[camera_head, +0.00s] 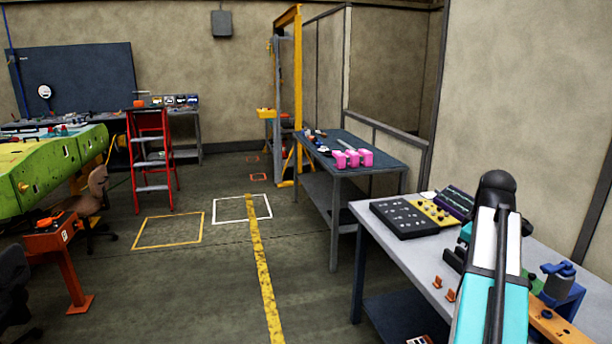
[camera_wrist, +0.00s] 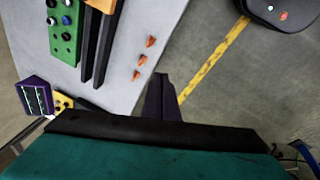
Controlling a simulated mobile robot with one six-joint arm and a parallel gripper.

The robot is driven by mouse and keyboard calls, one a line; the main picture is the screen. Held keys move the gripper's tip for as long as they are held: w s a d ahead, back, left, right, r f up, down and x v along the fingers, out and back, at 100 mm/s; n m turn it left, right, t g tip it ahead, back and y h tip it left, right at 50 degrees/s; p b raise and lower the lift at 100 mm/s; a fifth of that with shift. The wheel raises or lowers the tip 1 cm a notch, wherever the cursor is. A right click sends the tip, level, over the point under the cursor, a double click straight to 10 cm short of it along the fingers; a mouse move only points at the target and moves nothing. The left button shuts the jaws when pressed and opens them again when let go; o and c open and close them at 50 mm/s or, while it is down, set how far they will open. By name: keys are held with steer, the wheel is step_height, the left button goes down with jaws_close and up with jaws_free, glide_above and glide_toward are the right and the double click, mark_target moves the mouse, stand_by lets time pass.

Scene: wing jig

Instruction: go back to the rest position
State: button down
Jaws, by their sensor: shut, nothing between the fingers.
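My gripper (camera_wrist: 160,84) shows in the wrist view as two dark fingers close together, with nothing between them. It hangs over the front edge of the grey-topped workbench (camera_wrist: 125,85), with the floor also below. In the head view my white and teal arm stands at the right in front of this workbench (camera_head: 421,259) and hides part of it. I cannot clearly make out the fingers in the head view.
Small orange clips (camera_head: 450,295) lie on the bench near a black tray (camera_head: 402,218). A blue vise-like fixture (camera_head: 558,285) stands at the right. Pink blocks (camera_head: 353,158) sit on a farther table. A red ladder (camera_head: 150,160) stands at left. The middle floor is clear.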

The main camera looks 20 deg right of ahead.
steer(key=w+a+f+n+g+y, duration=0.15)
steer(key=w+a+f, duration=0.25)
steer(key=a+f, duration=0.85)
steer(key=w+a+f+n+g+y, duration=0.1)
steer(key=w+a+f+n+g, duration=0.15)
steer(key=a+f, duration=1.05)
steer(key=s+a+f+g, duration=0.1)
steer(key=s+a+f, duration=0.3)
steer(key=f, duration=0.5)
steer(key=s+a+f+g, duration=0.1)
steer(key=a+f, duration=0.5)
steer(key=f, duration=0.3)
steer(key=s+a+f+m, duration=0.2)
steer(key=s+a+f, duration=0.2)
steer(key=s, duration=0.3)
steer(key=s+a+f+m+g, duration=0.1)
steer(key=s+a+f+m, duration=0.1)
steer(key=s+a+f, duration=0.2)
steer(key=s+a+f+m+g, duration=0.1)
steer(key=s+a+f, duration=0.3)
steer(key=s+f, duration=0.5)
steer(key=shift+s+m+h, duration=0.35)
steer(key=shift+s+m, duration=0.35)
steer(key=shift+m, duration=0.2)
steer(key=shift+f, duration=0.1)
steer(key=shift+d, duration=0.1)
